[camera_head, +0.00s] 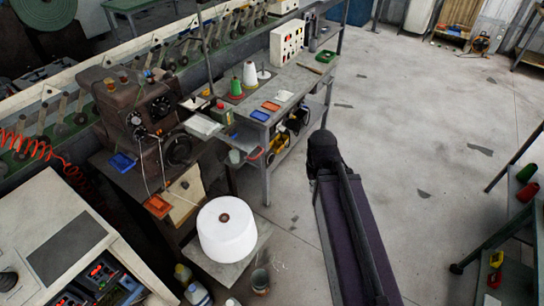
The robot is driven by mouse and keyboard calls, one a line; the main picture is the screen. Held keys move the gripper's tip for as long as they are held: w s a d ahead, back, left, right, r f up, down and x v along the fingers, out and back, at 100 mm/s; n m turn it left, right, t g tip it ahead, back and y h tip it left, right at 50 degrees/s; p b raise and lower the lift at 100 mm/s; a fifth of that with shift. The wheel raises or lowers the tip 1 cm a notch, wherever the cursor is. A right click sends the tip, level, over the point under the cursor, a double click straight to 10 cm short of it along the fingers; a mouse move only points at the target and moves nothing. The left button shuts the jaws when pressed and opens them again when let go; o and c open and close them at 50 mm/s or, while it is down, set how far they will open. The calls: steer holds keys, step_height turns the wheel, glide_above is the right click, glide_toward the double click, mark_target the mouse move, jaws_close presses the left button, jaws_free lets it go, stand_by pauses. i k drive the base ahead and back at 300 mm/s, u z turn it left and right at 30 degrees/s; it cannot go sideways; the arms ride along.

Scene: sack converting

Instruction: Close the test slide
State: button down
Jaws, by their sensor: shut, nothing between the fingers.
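I cannot pick out a test slide for certain in the head view. A dark brown machine (133,100) with round black dials and knobs stands at the left. A pale panel (184,194) is on its lower front, and I cannot tell whether any part there stands open. My gripper's fingers are not visible. A long dark link of what looks like my arm runs up from the bottom edge, right of centre, and ends in a black rounded part over the floor, apart from the machine and bench.
A white thread cone (226,229) stands on a low platform in front of the machine. A grey bench (290,84) with spools and a white box (287,42) is behind. A pale console (66,243) fills the lower left. A shelf (516,235) stands right. Open floor (430,140) lies between.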

mark_target(216, 134)
steer(key=z, duration=0.15)
steer(key=k, duration=1.1)
steer(key=u, duration=1.1)
steer(key=i, duration=1)
steer(key=u, duration=0.05)
